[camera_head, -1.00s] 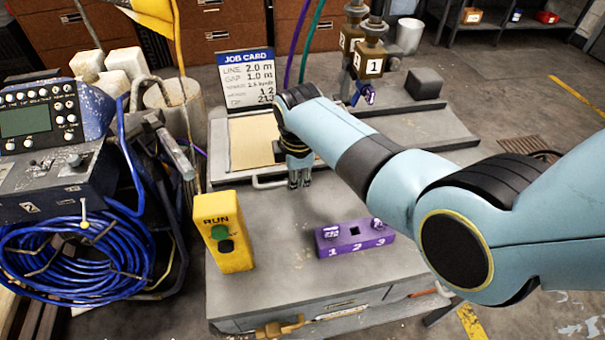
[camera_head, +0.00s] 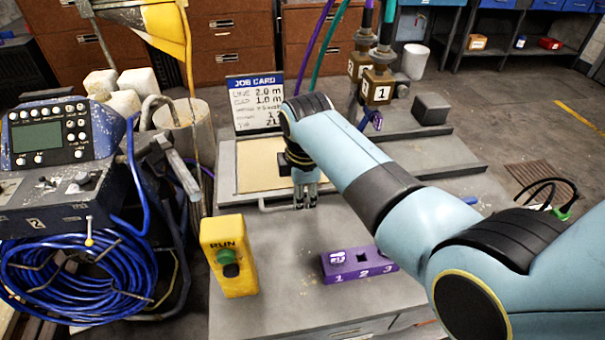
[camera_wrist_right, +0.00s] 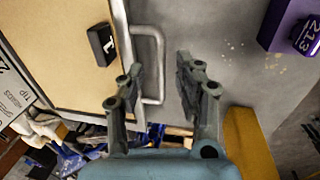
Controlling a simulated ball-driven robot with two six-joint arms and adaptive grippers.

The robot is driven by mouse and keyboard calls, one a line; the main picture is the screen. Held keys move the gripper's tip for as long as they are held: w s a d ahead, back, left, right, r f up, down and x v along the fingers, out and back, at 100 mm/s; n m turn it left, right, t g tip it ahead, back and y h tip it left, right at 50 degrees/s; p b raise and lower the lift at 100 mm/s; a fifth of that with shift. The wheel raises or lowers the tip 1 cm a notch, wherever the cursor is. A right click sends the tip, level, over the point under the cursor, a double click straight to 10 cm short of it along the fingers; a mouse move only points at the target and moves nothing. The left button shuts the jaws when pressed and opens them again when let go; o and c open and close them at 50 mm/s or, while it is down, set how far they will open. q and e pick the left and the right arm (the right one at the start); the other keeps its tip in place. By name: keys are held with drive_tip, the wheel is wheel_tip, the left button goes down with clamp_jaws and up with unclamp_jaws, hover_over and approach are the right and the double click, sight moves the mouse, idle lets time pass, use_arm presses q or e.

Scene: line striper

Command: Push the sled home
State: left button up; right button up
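The sled appears to be the tan framed panel (camera_head: 262,170) on the grey bench, with a pale bar handle (camera_head: 268,208) at its near edge. The panel (camera_wrist_right: 55,45) and handle (camera_wrist_right: 158,65) also show in the right wrist view. My right gripper (camera_head: 306,205) is low at the handle's right part. In the wrist view, its fingers (camera_wrist_right: 158,82) are spread apart, with the handle bar showing between them; contact cannot be told. A small black block marked 1 (camera_wrist_right: 101,44) lies on the panel. My left gripper is not in view.
A yellow RUN box (camera_head: 230,270) and a purple numbered block (camera_head: 350,265) stand on the near bench top. A job card (camera_head: 255,105) stands behind the panel. Numbered brown units (camera_head: 378,88) and a dark block (camera_head: 431,109) are at the back right. Blue coiled hose (camera_head: 75,275) hangs left.

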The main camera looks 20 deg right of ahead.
wheel_tip(320, 180, up, 8)
drive_tip(key=s, duration=0.1)
drive_tip(key=shift+s+a, duration=0.2)
drive_tip(key=shift+s, duration=0.1)
drive_tip(key=shift+a, duration=0.1)
